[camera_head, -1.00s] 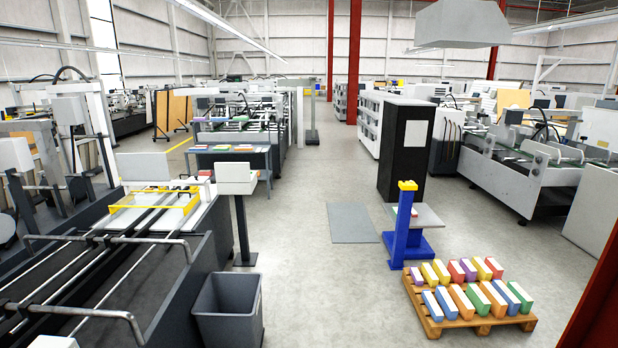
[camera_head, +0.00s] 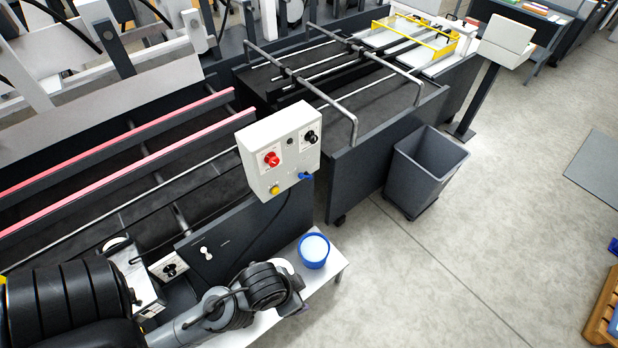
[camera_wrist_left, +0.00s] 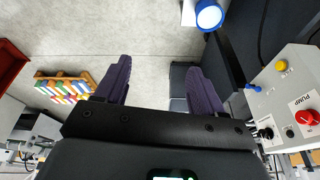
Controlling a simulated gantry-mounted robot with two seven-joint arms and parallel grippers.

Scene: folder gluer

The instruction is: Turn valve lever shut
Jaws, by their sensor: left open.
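A white control box (camera_head: 278,150) stands at the middle of the head view. In the head view the left gripper (camera_head: 296,302) is low, below the box and apart from the lever. My right gripper is not in view.
The box carries a red knob (camera_head: 271,159), a black knob (camera_head: 310,136) and a yellow button (camera_head: 275,189). A blue tub (camera_head: 314,251) stands on a white shelf below. A grey bin (camera_head: 428,170) stands to the right. Machine rails (camera_head: 130,150) fill the left; open floor lies right.

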